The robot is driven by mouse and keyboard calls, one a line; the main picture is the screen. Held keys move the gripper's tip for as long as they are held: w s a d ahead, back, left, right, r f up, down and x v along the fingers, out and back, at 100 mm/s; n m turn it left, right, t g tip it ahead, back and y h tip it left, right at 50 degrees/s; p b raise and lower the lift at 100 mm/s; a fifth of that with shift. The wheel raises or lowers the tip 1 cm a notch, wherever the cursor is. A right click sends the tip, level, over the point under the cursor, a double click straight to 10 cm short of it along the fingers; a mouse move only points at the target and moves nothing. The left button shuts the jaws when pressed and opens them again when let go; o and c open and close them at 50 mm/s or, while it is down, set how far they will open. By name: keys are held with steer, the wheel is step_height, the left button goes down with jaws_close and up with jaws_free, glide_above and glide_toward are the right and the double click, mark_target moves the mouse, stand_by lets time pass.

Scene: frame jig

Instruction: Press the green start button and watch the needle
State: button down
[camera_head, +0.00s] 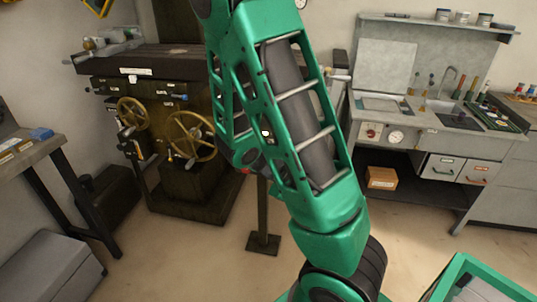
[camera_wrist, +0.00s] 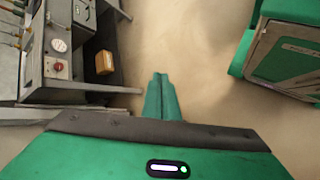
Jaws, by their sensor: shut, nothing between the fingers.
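A gauge (camera_head: 395,136) with a white face is set in the front of the grey bench at the right of the head view. A red button (camera_head: 370,131) sits just left of it. The gauge (camera_wrist: 59,45) and the red button (camera_wrist: 59,66) also show at the left of the wrist view. The needle is too small to read. I cannot make out a green button in either view. My gripper (camera_wrist: 161,78) is shut and empty in the wrist view, pointing over bare floor, well right of the panel. In the head view my green arm hides it.
The grey bench (camera_head: 450,143) carries a sink, bottles and tools. A cardboard box (camera_head: 381,178) sits on its lower shelf. A dark machine (camera_head: 180,120) with brass handwheels stands at the back left. A side table (camera_head: 30,152) is at the far left. Floor between is clear.

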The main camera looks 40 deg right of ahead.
steer(key=w+a+f+n+t+h, duration=0.1)
steer(key=w+a+n+t+h, duration=0.1)
steer(key=w+n+t, duration=0.5)
steer(key=w+a+f+n+t+h, duration=0.1)
steer(key=w+a+n+t+h, duration=0.1)
steer(key=w+n+t+h, duration=0.2)
steer(key=w+n+t, duration=0.3)
steer(key=w+n, duration=0.5)
steer(key=n, duration=0.4)
steer(key=shift+w+f+n+h, duration=0.15)
steer(key=shift+w+n+h, duration=0.15)
steer(key=shift+n, duration=0.1)
steer(key=x, duration=1.4)
